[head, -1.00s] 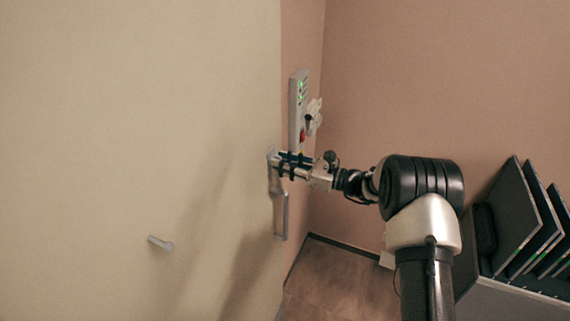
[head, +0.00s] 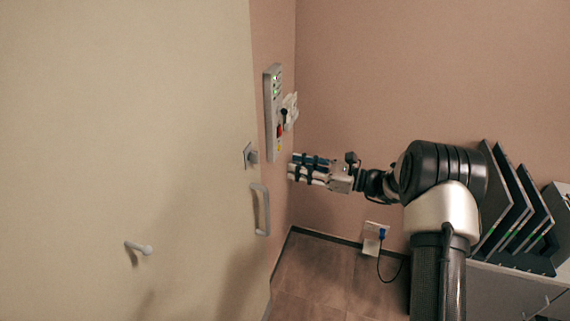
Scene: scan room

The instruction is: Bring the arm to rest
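My gripper (head: 293,168) is at the end of my arm, which reaches in from the lower right. It points left, toward the wall with the door, and shows in front of the pink corner. It appears apart from the door hardware, with a visible gap to the small square plate with a knob (head: 251,156). Nothing shows in its fingers. The fingers look close together, but their opening is too small and edge-on to judge.
A pale door (head: 120,90) fills the left, with a lever (head: 139,248) and a pull handle (head: 261,210). A control panel (head: 272,112) with green lights is on the wall. A wall socket (head: 372,240) has a blue plug.

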